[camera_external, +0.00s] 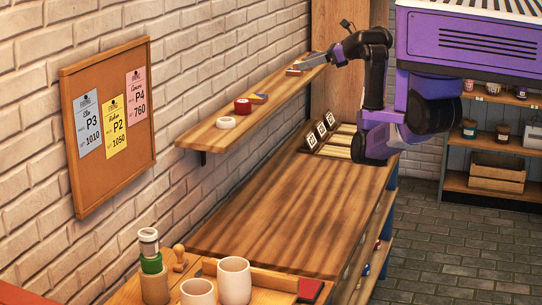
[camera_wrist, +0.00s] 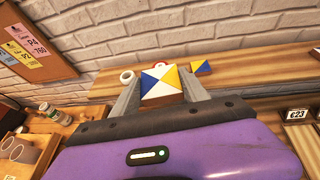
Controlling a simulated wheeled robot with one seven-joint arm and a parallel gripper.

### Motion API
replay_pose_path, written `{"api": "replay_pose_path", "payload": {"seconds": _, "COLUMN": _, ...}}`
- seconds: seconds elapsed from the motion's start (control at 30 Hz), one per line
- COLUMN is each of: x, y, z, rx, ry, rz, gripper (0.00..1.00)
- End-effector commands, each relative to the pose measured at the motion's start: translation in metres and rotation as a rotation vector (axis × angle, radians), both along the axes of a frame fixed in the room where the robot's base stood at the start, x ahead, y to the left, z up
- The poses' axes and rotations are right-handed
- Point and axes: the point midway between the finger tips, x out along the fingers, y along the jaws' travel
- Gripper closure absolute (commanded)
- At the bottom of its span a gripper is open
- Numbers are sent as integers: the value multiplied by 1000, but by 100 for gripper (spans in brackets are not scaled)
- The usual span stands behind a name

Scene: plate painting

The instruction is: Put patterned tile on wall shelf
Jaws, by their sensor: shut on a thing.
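The patterned tile (camera_wrist: 161,82), with blue, white and yellow triangles, is between the two fingers of my gripper (camera_wrist: 160,92) in the wrist view. My gripper is shut on it. In the outside view my gripper (camera_external: 302,65) is at the far end of the wall shelf (camera_external: 215,134). The tile shows there only as a small edge, and I cannot tell whether it touches the shelf. The shelf also shows behind the tile in the wrist view (camera_wrist: 105,75).
Framed signs (camera_external: 320,131) stand on the table (camera_external: 300,215) below. The table's middle is clear.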

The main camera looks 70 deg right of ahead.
Motion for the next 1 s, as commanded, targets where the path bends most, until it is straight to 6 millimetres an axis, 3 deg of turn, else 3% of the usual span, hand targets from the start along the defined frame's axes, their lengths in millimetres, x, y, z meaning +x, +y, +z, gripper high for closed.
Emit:
{"api": "replay_pose_path", "payload": {"seconds": 0.03, "x": -1, "y": -2, "z": 17, "rx": -6, "ry": -2, "rz": -3, "gripper": 92}}
{"api": "replay_pose_path", "payload": {"seconds": 0.2, "x": 0, "y": -1, "z": 55, "rx": -2, "ry": -1, "rz": -1, "gripper": 92}}
{"api": "replay_pose_path", "payload": {"seconds": 0.5, "x": 2, "y": 2, "z": 100, "rx": -1, "ry": 1, "rz": 6, "gripper": 92}}
{"api": "replay_pose_path", "payload": {"seconds": 0.77, "x": 51, "y": 40, "z": 99, "rx": 2, "ry": 2, "rz": 138, "gripper": 92}}
{"api": "replay_pose_path", "payload": {"seconds": 1.0, "x": 116, "y": 108, "z": 101, "rx": 1, "ry": 4, "rz": 327, "gripper": 92}}
